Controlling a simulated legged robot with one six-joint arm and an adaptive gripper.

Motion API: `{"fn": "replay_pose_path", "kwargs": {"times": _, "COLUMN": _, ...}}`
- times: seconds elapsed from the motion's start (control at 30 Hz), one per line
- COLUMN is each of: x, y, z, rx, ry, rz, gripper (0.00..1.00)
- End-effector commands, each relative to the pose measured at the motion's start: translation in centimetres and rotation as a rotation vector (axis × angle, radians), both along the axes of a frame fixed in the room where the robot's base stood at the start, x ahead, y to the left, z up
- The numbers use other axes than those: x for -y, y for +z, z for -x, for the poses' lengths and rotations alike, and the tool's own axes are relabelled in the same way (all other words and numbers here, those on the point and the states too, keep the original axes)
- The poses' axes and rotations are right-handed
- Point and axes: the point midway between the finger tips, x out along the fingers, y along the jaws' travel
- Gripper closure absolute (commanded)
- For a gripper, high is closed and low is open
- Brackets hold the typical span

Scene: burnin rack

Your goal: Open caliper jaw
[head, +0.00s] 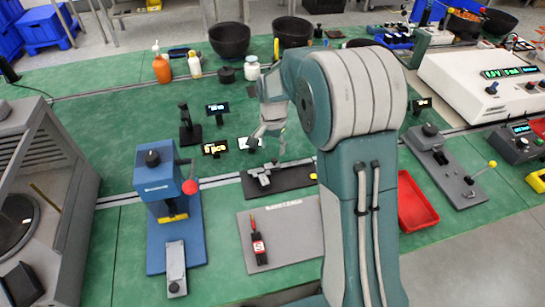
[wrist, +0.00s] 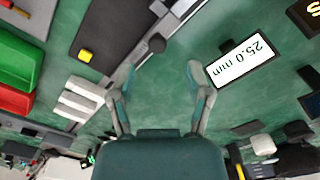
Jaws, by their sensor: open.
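A grey caliper-like tool (head: 262,178) lies on the left part of a dark plate (head: 292,181) in the head view. In the wrist view a light grey piece, perhaps part of it, is cut off at the top edge, near a black knob (wrist: 155,43). The dark plate (wrist: 108,25) has a yellow button (wrist: 85,55) at one end. A lit display (wrist: 240,60) reading 25.0 mm stands beside it. My gripper (head: 268,142) is above the green bench behind the plate. Its fingers (wrist: 155,82) are spread with nothing between them, apart from the tool.
A blue press (head: 170,205) with a red-knobbed lever stands at left. A grey mat (head: 295,225) with a red-and-black tool lies in front. A red tray (head: 415,203) is at right. Several small displays and a black stand (head: 188,128) stand behind.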

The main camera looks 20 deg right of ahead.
Motion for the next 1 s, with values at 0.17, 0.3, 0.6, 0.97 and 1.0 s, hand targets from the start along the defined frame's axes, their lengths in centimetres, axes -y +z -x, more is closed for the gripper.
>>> {"fn": "replay_pose_path", "kwargs": {"times": 0.17, "x": 0.1, "y": -3.1, "z": 0.0, "rx": -0.002, "ry": 0.0, "rz": -0.001, "gripper": 0.35}}
{"fn": "replay_pose_path", "kwargs": {"times": 0.3, "x": 0.0, "y": -4.5, "z": 0.0, "rx": 0.0, "ry": 0.0, "rz": 0.0, "gripper": 0.35}}
{"fn": "replay_pose_path", "kwargs": {"times": 0.6, "x": 0.0, "y": -5.0, "z": 0.0, "rx": 0.001, "ry": 0.001, "rz": 0.0, "gripper": 0.35}}
{"fn": "replay_pose_path", "kwargs": {"times": 0.97, "x": 0.0, "y": -5.0, "z": -0.1, "rx": 0.002, "ry": 0.001, "rz": -0.001, "gripper": 1.0}}
{"fn": "replay_pose_path", "kwargs": {"times": 1.0, "x": 0.0, "y": -5.1, "z": -0.1, "rx": 0.002, "ry": 0.001, "rz": -0.001, "gripper": 1.0}}
